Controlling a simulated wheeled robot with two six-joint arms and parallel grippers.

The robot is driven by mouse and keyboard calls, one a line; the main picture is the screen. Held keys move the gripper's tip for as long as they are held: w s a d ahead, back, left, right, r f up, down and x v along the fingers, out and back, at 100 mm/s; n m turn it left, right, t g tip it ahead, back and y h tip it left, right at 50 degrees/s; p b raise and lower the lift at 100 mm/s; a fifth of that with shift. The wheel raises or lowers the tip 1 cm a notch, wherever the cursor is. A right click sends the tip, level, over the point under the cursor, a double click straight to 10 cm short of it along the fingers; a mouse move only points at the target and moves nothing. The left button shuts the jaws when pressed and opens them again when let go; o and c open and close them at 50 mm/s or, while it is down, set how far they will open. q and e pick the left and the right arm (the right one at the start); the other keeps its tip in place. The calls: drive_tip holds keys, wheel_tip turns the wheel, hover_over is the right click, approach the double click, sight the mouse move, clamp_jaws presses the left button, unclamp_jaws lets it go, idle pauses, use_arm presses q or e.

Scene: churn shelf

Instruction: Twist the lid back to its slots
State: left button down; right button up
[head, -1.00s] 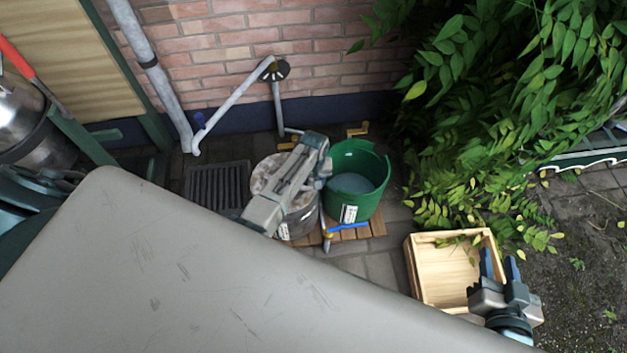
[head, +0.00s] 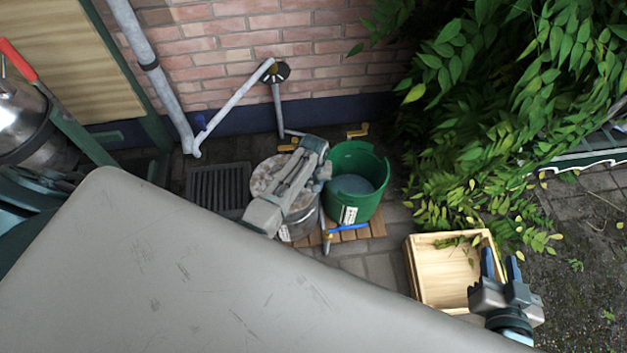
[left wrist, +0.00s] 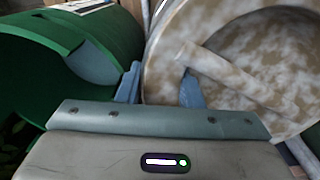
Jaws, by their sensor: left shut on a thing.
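The mottled brown-and-white round lid (head: 262,176) lies on a grey metal churn (head: 303,229), partly hidden by my left arm. In the left wrist view the lid (left wrist: 265,55) shows a raised bar across its face. My left gripper (left wrist: 160,70) has one blue finger outside the lid's rim and one inside, beside the bar, and is shut on the lid. In the head view its fingers are hidden. I cannot make out any slots. My right gripper (head: 502,268) is open and empty above the front right side of a wooden crate.
A green bucket (head: 345,207) stands close to the right of the churn on wooden slats (head: 376,225). The wooden crate (head: 411,268) is at the lower right. A floor grate (head: 218,188), brick wall (head: 235,50) and leafy bush (head: 470,130) surround the spot.

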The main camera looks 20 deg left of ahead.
sight(311, 194)
use_arm(q)
drive_tip(key=shift+s+d+r+m+p, duration=0.1)
drive_tip(key=shift+s+d+m+p, duration=0.15)
drive_tip(key=shift+s+m+p, duration=0.55)
drive_tip(key=shift+m+p, duration=0.3)
drive_tip(key=shift+p, duration=0.05)
drive_tip(key=shift+s, duration=0.1)
drive_tip(key=shift+s+d+m+p, duration=0.25)
drive_tip(key=shift+s+m+p, duration=0.65)
drive_tip(key=shift+m+p, duration=0.45)
drive_tip(key=shift+s+m+p, duration=0.4)
drive_tip(key=shift+m+p, duration=0.05)
drive_tip(key=shift+p, duration=0.2)
drive_tip(key=c, duration=0.9)
unclamp_jaws()
